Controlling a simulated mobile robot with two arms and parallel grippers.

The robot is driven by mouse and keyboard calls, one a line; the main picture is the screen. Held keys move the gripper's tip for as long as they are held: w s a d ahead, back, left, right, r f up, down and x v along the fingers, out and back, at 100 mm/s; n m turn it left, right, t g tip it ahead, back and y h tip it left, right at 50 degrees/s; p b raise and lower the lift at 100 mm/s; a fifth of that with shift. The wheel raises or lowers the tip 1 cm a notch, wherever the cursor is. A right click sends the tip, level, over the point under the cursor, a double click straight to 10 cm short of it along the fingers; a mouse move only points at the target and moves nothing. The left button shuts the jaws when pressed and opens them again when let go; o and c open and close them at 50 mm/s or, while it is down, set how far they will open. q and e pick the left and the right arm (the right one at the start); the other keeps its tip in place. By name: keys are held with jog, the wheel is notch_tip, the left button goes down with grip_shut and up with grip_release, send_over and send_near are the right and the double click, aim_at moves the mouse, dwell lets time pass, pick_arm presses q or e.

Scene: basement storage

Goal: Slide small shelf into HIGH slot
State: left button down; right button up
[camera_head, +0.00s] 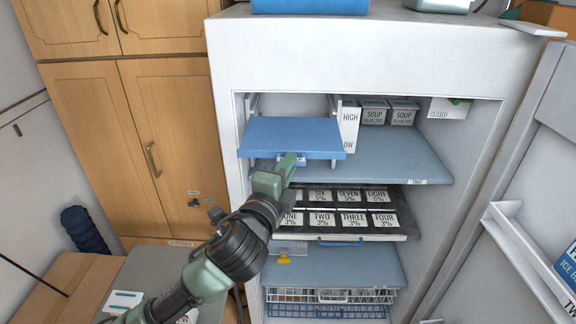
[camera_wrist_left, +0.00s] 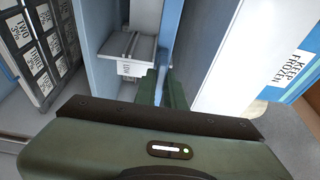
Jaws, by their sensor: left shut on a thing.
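The small blue shelf (camera_head: 293,132) is in the upper left of the open white cabinet, at its front opening. It looks roughly level, beside the white HIGH/LOW label (camera_head: 349,128). My left gripper (camera_head: 291,161) is shut on the front edge of the shelf, near its middle. White rails (camera_head: 252,105) show behind and above the shelf; the shelf hides the slots below. My right gripper is not in view.
A wide blue shelf (camera_head: 395,155) is right of and below the small one, with SOUP boxes (camera_head: 388,115) at the back. A tray of numbered packs (camera_head: 345,221) sits below, near my left arm. The open cabinet door (camera_head: 525,165) is on the right.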

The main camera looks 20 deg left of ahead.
pick_arm(q)
jog(key=p, duration=0.1)
send_near(291, 125)
jog(key=shift+w+d, duration=0.1)
jog(key=shift+d, duration=0.6)
jog(key=shift+w+d, duration=0.15)
jog(key=shift+d, duration=0.5)
dwell(2.0)
jog(key=shift+w+a, duration=0.45)
jog(key=shift+w, duration=1.15)
jog(key=shift+w+a, duration=0.45)
jog(key=shift+w, duration=1.2)
jog(key=shift+w+a, duration=0.45)
jog(key=shift+w, duration=1.15)
